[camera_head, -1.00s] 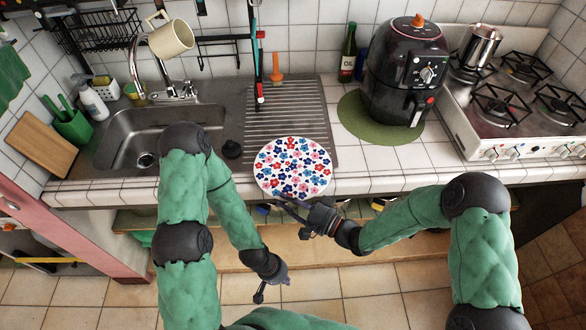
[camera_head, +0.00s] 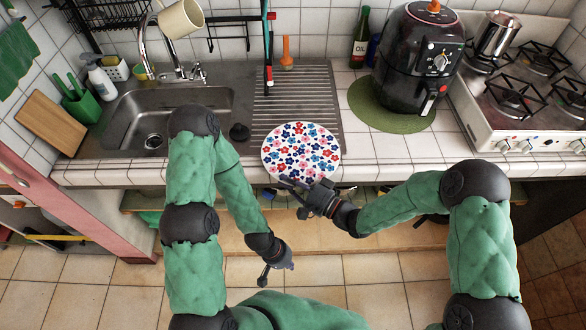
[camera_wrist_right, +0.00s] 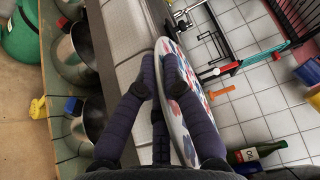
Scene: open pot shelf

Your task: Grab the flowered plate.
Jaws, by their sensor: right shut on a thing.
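The flowered plate (camera_head: 301,150) is white with red, blue and pink flowers. It lies at the front edge of the counter, partly over the ribbed drainboard. My right gripper (camera_head: 308,188) is shut on its near rim. In the right wrist view the two fingers (camera_wrist_right: 160,85) lie on either side of the rim of the plate (camera_wrist_right: 178,112). My left gripper (camera_head: 275,268) is low in front of the counter, away from the plate, with its fingers apart and nothing between them.
The sink (camera_head: 165,115) is left of the plate, with a black stopper (camera_head: 239,131) between. A black air fryer (camera_head: 418,60) stands on a green mat (camera_head: 385,117) at right, beside the stove (camera_head: 540,115). Pots (camera_wrist_right: 85,55) show below the counter. White tiles right of the plate are clear.

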